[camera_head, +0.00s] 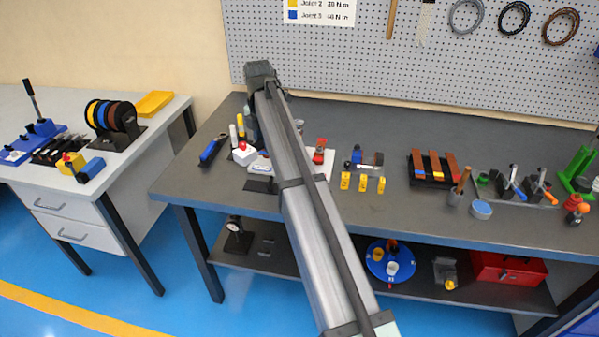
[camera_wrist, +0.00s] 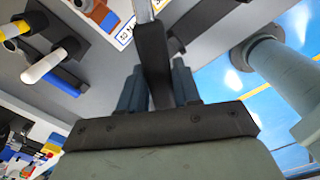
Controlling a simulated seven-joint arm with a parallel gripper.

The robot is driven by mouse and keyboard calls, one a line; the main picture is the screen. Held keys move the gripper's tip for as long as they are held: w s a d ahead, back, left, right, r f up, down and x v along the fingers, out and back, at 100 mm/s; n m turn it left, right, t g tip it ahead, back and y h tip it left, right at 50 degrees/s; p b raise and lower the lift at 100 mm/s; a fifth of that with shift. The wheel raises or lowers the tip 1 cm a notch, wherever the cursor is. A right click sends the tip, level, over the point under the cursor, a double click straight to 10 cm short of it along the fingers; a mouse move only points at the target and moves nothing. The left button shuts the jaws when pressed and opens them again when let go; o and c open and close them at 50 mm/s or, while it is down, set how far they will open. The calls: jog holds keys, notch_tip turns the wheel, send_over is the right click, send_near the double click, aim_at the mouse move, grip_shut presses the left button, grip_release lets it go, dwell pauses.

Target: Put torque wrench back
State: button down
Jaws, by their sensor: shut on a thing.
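In the wrist view, my gripper (camera_wrist: 158,85) has its two blue-grey fingers on either side of a dark bar with a silver shaft, which I take to be the torque wrench (camera_wrist: 154,55). The gripper is shut on it. The shaft runs out past the top of the picture, so its far end is hidden. In the head view my arm covers the gripper and the wrench, above the left part of the dark workbench (camera_head: 400,215). Whether the wrench touches anything cannot be told.
A blue-black tool (camera_head: 212,149) lies at the bench's left end. White and yellow cylinders (camera_wrist: 45,68) show in the wrist view near a printed card (camera_wrist: 124,38). Yellow blocks (camera_head: 362,183) and a busbar rack (camera_head: 433,168) stand right of my arm. A pegboard (camera_head: 330,55) rises behind.

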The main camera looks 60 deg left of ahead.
jog(key=w+d+m, duration=0.2)
jog(key=d+m, duration=0.3)
jog(key=m, duration=0.6)
jog(key=shift+m, duration=0.3)
jog(key=shift+s+d+f, duration=0.1)
jog(key=shift+s+f, duration=0.05)
jog(key=shift+f, duration=2.15)
jog(key=shift+s+d+f, duration=0.1)
jog(key=shift+f, duration=2.75)
jog(key=c, duration=0.8)
grip_release()
jog(key=shift+r, duration=0.15)
notch_tip(320, 180, up, 13)
jog(key=shift+f, duration=0.1)
